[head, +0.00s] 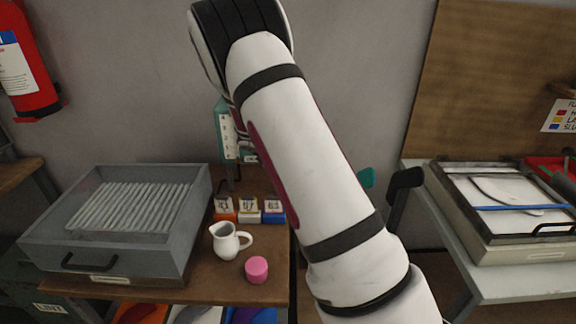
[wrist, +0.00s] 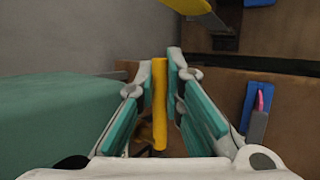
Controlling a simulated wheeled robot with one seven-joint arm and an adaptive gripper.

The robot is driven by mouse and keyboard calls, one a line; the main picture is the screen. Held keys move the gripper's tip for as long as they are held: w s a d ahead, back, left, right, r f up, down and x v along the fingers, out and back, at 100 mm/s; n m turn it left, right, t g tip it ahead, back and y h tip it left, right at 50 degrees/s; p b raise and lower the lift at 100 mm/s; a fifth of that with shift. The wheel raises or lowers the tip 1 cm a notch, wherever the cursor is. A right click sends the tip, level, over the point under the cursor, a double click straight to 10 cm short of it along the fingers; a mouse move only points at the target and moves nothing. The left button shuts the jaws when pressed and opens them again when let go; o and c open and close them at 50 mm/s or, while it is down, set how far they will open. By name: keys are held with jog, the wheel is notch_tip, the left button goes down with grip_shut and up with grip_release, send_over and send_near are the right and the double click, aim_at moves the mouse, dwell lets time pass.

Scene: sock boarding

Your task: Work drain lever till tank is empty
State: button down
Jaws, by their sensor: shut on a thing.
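In the wrist view, my gripper (wrist: 157,82) is shut on an upright yellow bar (wrist: 159,105), which looks like the drain lever. The bar stands between the two teal-padded fingers. A large teal surface (wrist: 45,118) fills the left side there, possibly the tank. In the head view, a teal body with a white marked strip (head: 227,132) shows just left of my arm; it may be the tank with its gauge. Its level is too small to read. My arm hides the gripper and the lever in the head view.
A grey tray with ribbed rows (head: 190,254) sits on the brown table at left. A bench with a framed white panel (head: 505,199) is at right.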

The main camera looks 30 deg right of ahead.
jog(key=shift+f+y, duration=0.2)
jog(key=shift+y, duration=0.1)
jog(key=shift+t, duration=0.3)
jog(key=c, duration=1.7)
grip_release()
jog(key=shift+o, duration=0.2)
jog(key=v, duration=1.2)
